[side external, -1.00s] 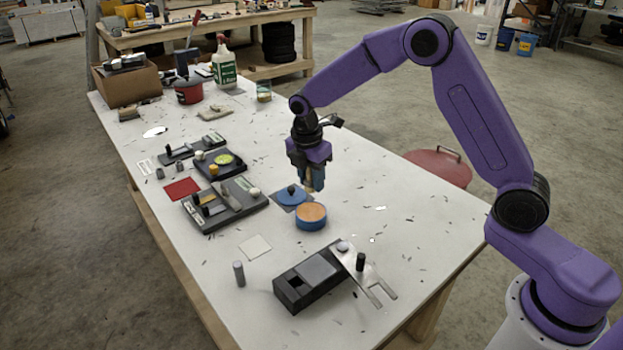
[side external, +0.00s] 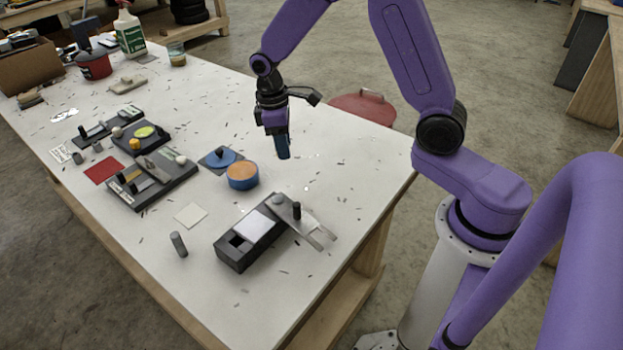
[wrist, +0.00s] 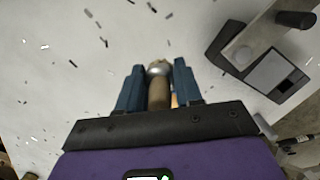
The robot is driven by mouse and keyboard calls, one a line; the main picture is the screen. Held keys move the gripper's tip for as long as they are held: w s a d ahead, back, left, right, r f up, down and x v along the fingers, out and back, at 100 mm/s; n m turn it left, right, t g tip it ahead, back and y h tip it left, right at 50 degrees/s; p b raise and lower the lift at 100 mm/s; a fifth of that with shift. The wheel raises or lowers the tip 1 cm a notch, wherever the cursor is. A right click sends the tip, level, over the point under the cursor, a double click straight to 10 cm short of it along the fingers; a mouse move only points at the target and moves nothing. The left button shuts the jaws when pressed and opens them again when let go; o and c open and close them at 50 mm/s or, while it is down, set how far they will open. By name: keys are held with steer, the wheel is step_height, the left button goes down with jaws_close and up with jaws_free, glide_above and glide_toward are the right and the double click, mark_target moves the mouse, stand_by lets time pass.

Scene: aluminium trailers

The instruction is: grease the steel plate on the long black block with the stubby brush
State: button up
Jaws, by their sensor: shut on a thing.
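My gripper (side external: 283,152) hangs above the white table, to the right of the grease tin and behind the block. In the wrist view its two blue fingers (wrist: 159,90) are shut on the stubby brush (wrist: 158,92), which shows a tan handle and a shiny metal band. The bristles are not clear. The long black block (side external: 232,255) lies near the table's front, with the pale steel plate (side external: 251,224) on its top; the plate also shows in the wrist view (wrist: 271,72). A blue tin (side external: 242,182) with an orange top surface stands behind the block.
A forked metal lever (side external: 312,232) with a black knob (side external: 297,211) lies across the block's right end. A blue lid (side external: 221,158) lies behind the tin. A grey cylinder (side external: 178,244) stands left of the block. Several dark fixtures (side external: 150,180) sit farther left.

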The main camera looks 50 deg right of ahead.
steer(key=s+d+m, duration=0.2)
steer(key=s+m, duration=0.3)
steer(key=m, duration=0.1)
step_height(320, 180, up, 4)
steer(key=f, duration=0.1)
glide_above(246, 218)
steer(key=shift+m+y, duration=0.3)
steer(key=shift+m, duration=0.1)
steer(key=shift+w+a+f, duration=0.1)
steer(key=shift+a+f, duration=0.05)
steer(key=shift+f, duration=1.05)
steer(key=shift+a+f, duration=0.15)
steer(key=shift+f, duration=1.1)
steer(key=shift+w+a+f, duration=0.1)
steer(key=shift+a+f, duration=0.05)
steer(key=shift+f, duration=1.05)
steer(key=shift+s+f, duration=0.1)
steer(key=shift+s, duration=3.4)
steer(key=shift+w, duration=3.6)
steer(key=shift+s+d, duration=0.4)
steer(key=shift+s, duration=3.15)
steer(key=shift+w, duration=3.35)
steer(key=shift+w+r, duration=0.15)
steer(key=shift+r, duration=0.1)
step_height(246, 218, up, 8)
steer(key=shift+f, duration=0.15)
